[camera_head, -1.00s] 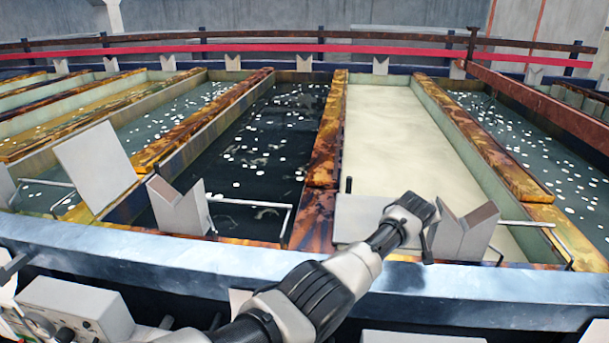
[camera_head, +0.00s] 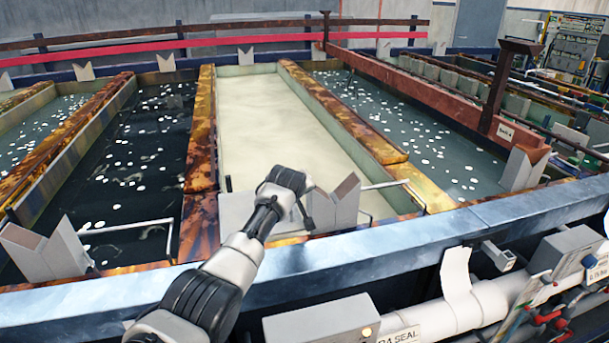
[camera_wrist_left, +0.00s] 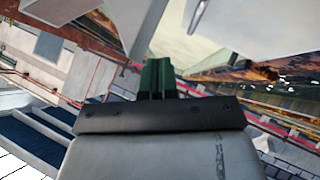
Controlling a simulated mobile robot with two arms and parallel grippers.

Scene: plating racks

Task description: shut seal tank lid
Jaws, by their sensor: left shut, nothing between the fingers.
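The seal tank (camera_head: 250,120) holds smooth cream-coloured liquid, and its surface is exposed over most of its length in the head view. A light grey panel (camera_head: 236,210), which looks like its lid, stands at the tank's near end, partly hidden behind my left gripper. My left gripper (camera_head: 309,222) is at the near end of the tank, in front of the panel's right side and left of a grey V-notched block (camera_head: 343,202). Its green fingers (camera_wrist_left: 157,78) are together and empty in the left wrist view. I cannot tell whether it touches the panel. My right gripper is out of view.
A blue-grey front ledge (camera_head: 420,232) runs below the tank. A pipe (camera_head: 470,310) with a SEAL label and a valve box lies in front. Dark tanks with white floating balls flank it, and a thin metal handle bar (camera_head: 385,185) is at the right.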

